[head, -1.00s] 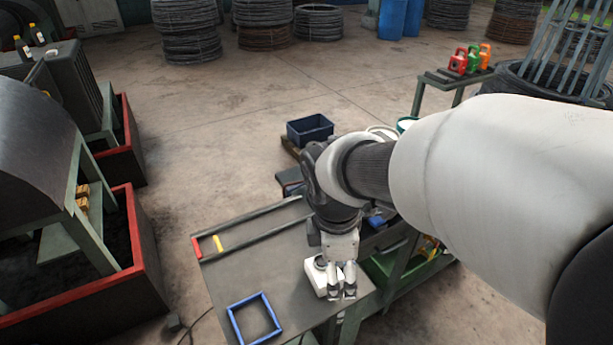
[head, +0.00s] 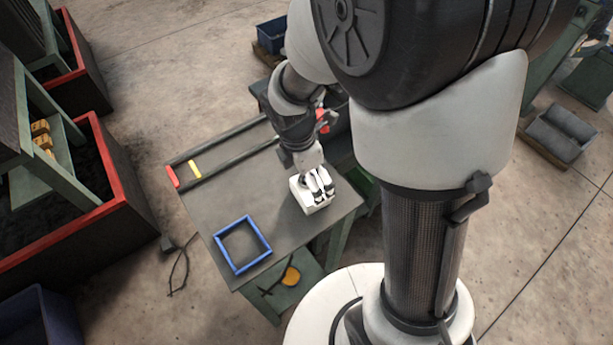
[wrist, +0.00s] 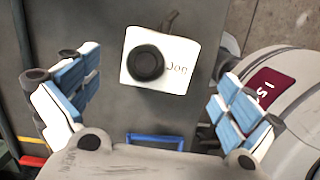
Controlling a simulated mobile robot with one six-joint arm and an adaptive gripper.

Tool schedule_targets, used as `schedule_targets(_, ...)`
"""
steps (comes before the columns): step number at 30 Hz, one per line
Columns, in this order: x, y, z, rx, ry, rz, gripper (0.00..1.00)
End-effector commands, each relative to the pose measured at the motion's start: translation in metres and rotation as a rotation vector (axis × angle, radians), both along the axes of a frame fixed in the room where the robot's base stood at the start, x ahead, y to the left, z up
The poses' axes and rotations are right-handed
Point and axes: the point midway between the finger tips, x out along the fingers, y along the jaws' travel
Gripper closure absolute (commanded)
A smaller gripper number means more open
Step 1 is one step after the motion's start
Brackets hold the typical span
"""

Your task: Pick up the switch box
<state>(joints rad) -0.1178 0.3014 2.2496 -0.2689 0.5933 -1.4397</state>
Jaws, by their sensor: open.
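The switch box is a white box (wrist: 172,73) with a round black knob and dark lettering in the wrist view. In the head view the white box (head: 301,197) lies on the grey table near its right edge, partly hidden by my gripper. My gripper (head: 325,194) is over the box. In the wrist view my gripper (wrist: 150,105) is open, with its blue-padded fingers wide apart on either side of the box. Neither finger touches the box in that view.
A blue square frame (head: 220,241) lies on the table (head: 262,206) left of the box. Two dark rails with red and yellow end pieces lie toward the back. A shelf below holds a yellow item (head: 291,276). Red-edged bins (head: 105,160) stand at left.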

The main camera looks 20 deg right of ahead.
Motion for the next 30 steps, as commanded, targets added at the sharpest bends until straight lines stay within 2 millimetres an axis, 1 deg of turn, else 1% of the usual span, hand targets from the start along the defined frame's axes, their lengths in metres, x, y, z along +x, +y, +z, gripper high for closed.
schedule_targets(5, 0.000, -0.001, -0.012, -0.001, 0.003, 0.001, 0.00)
schedule_targets(9, 0.000, -0.002, -0.034, -0.001, 0.004, 0.000, 0.00)
schedule_targets(13, 0.001, -0.005, -0.051, -0.001, 0.003, 0.001, 0.00)
schedule_targets(15, 0.002, -0.005, -0.054, 0.000, 0.000, 0.001, 0.00)
schedule_targets(20, 0.002, -0.005, -0.052, 0.000, -0.001, 0.001, 0.00)
schedule_targets(23, 0.002, -0.005, -0.052, 0.000, 0.000, 0.001, 0.05)
schedule_targets(30, 0.002, -0.005, -0.052, 0.000, 0.000, 0.000, 0.21)
